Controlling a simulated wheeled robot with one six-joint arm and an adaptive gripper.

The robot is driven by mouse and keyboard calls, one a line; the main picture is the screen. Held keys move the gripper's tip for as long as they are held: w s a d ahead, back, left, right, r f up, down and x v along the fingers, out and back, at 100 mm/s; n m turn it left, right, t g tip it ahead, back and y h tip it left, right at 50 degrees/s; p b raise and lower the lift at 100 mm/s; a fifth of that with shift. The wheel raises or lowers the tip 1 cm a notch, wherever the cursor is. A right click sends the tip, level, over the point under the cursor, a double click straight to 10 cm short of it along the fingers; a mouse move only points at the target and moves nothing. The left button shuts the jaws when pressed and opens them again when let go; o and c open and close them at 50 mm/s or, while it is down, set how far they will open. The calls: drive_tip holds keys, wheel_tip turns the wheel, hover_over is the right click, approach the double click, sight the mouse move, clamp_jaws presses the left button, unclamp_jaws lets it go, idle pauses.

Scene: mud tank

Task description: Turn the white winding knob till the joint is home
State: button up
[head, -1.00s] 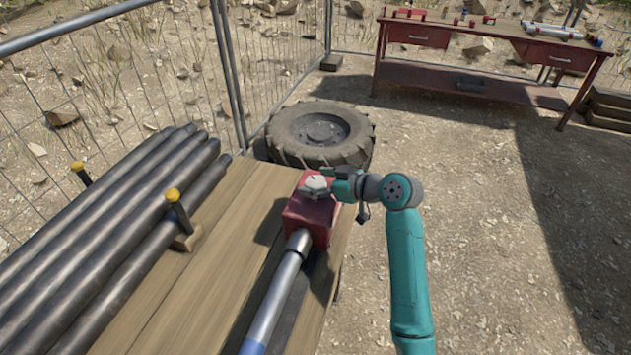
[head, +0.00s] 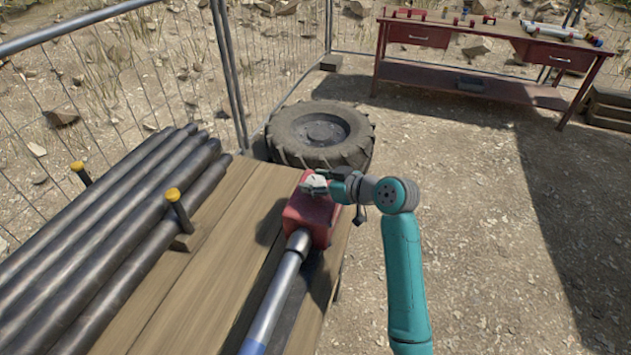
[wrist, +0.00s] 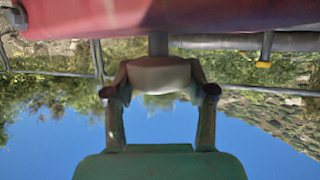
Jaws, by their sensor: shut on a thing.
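The white winding knob (head: 316,181) sits on top of the red box (head: 309,220) near the right end of the wooden bench. My gripper (head: 322,185) is at the knob from the right. In the wrist view, which is upside down, the knob (wrist: 159,75) lies between the two fingers of my gripper (wrist: 159,92), and they are shut on it. A grey shaft joins the knob to the red box (wrist: 150,16). A grey pipe (head: 272,305) with a blue near end meets the front of the red box. The inside of the joint is hidden.
Several dark pipes (head: 110,225) lie on the left of the wooden bench (head: 190,290), held by yellow-topped posts (head: 173,196). A tyre (head: 320,135) lies behind the bench. A wire fence (head: 150,80) runs behind. A red workbench (head: 470,75) stands at the back right. Ground at right is clear.

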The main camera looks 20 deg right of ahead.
drive_tip(key=m+t+h, duration=0.2)
drive_tip(key=m+h, duration=0.2)
drive_tip(key=h, duration=0.1)
drive_tip(key=shift+a+m, duration=0.15)
drive_tip(key=shift+m, duration=0.25)
drive_tip(key=m+h, duration=0.5)
drive_tip(key=h, duration=0.1)
drive_tip(key=m+g+h, duration=0.2)
drive_tip(key=m+h, duration=0.1)
drive_tip(key=m+g+h, duration=0.2)
drive_tip(key=m+h, duration=0.1)
drive_tip(key=shift+m+h, duration=0.3)
drive_tip(key=shift+m, duration=0.1)
drive_tip(key=shift+f+m+g+h, duration=0.1)
drive_tip(key=shift+m+g+h, duration=1.1)
drive_tip(key=shift+m+g, duration=1.1)
drive_tip(key=shift+g, duration=0.3)
drive_tip(key=o, duration=1.2)
drive_tip(key=v, duration=1.1)
drive_tip(key=shift+s+a, duration=0.15)
drive_tip(key=shift+a, duration=0.2)
